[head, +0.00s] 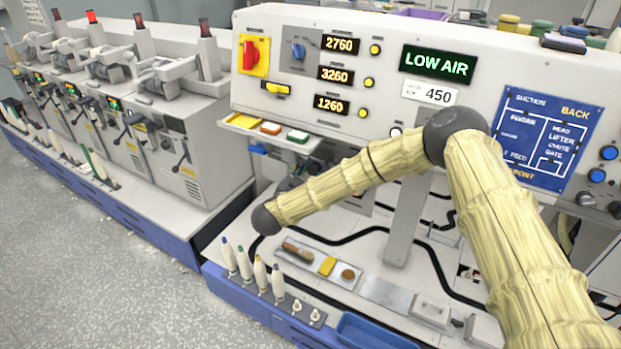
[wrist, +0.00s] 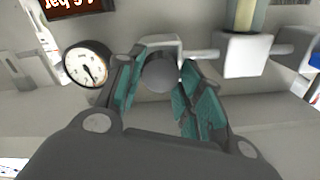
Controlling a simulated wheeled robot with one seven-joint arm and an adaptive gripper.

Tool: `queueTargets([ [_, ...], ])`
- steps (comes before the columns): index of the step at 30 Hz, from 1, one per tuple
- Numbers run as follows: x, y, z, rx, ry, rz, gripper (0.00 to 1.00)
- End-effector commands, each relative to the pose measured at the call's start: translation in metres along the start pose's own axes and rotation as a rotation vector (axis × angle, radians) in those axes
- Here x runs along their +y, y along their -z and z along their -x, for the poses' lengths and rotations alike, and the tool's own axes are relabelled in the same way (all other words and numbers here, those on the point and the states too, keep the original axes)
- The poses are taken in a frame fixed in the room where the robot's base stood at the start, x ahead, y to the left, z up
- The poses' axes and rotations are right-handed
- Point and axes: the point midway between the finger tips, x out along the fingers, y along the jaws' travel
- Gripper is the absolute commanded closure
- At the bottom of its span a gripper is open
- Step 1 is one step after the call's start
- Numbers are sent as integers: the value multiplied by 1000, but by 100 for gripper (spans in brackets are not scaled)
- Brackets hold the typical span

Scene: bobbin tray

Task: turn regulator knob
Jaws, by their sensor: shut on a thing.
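The regulator knob (wrist: 161,73) is a dark grey round knob in the upper middle of the wrist view. My gripper (wrist: 163,82) has its two teal-padded fingers on either side of the knob and is shut on it. A round white gauge (wrist: 88,68) with a black rim and dark needle is left of the fingers. In the head view my arm reaches low under the front panel, and I cannot make out the knob or the fingers there. A green-lit display (head: 437,64) reads LOW AIR, above a white label (head: 430,93) reading 450.
A pale block with a pipe (wrist: 248,55) stands right of the fingers. In the head view, several upright bobbins (head: 261,274) stand at the bench's front edge, beside a small tray (head: 298,263).

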Motion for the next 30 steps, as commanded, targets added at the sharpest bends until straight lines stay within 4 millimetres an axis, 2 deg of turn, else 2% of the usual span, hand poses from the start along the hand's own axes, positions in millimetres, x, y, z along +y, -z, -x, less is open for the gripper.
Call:
queueTargets([
  [18, 2, -3, 0, 1, 1, -539, 87],
  [30, 2, -2, 0, 0, 0, -704, 87],
])
